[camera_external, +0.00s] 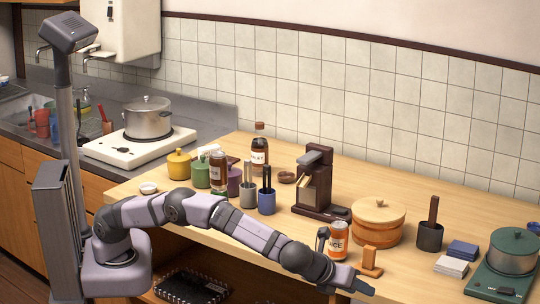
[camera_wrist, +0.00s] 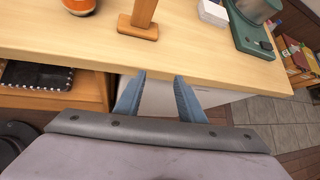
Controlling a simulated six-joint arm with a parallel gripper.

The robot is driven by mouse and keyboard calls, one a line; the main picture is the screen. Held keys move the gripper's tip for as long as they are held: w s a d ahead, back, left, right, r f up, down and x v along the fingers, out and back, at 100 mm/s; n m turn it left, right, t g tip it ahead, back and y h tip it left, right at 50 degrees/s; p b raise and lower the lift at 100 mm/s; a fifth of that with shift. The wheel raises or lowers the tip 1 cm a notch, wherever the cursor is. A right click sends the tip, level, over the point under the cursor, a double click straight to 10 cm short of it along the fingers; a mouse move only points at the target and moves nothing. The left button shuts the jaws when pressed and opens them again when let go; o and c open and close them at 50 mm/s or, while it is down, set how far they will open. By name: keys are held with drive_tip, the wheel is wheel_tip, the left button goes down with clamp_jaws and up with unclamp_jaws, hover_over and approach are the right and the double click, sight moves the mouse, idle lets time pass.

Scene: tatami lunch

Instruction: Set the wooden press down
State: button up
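The wooden press (camera_external: 370,263), a small block with an upright handle on a flat foot, stands upright on the table near its front edge. It also shows at the top of the wrist view (camera_wrist: 138,28), where its upper part is cut off by the frame. My gripper (camera_external: 366,287) is near the front edge, close to the press but apart from it. In the wrist view my gripper's blue fingers (camera_wrist: 159,76) are spread with nothing between them, and the press lies beyond them, slightly left.
An orange-labelled can (camera_external: 338,240) stands left of the press. A round wooden tub (camera_external: 377,222) is behind it. White and blue stacks (camera_external: 451,266) and a green stove with a pot (camera_external: 512,251) are to the right. Bare tabletop (camera_external: 415,280) lies right of the press.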

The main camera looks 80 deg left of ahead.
wheel_tip(320, 180, up, 6)
drive_tip(key=a+r+n+g+h+p, duration=0.1)
drive_tip(key=a+n+g+h+p, duration=0.15)
drive_tip(key=n+h+p, duration=0.35)
wheel_tip(320, 180, up, 5)
drive_tip(key=n+h+p, duration=0.3)
drive_tip(key=n+h, duration=0.1)
drive_tip(key=n, duration=0.5)
hover_over(369, 251)
drive_tip(key=s, duration=0.3)
drive_tip(key=a+f+n+b, duration=0.2)
drive_tip(key=w+a+f+n+b, duration=0.1)
drive_tip(key=f, duration=0.1)
drive_tip(key=shift+a+h+b, duration=0.15)
drive_tip(key=shift+h+b, duration=0.2)
drive_tip(key=shift+h, duration=0.05)
drive_tip(key=shift+f, duration=0.1)
drive_tip(key=shift+p+x, duration=0.5)
drive_tip(key=shift+x, duration=0.5)
drive_tip(key=shift+w+d+f+p, duration=0.2)
drive_tip(key=shift+d+f+p, duration=0.1)
drive_tip(key=shift+d+p, duration=0.1)
drive_tip(key=shift+p+x, duration=0.95)
drive_tip(key=shift+x, duration=1.15)
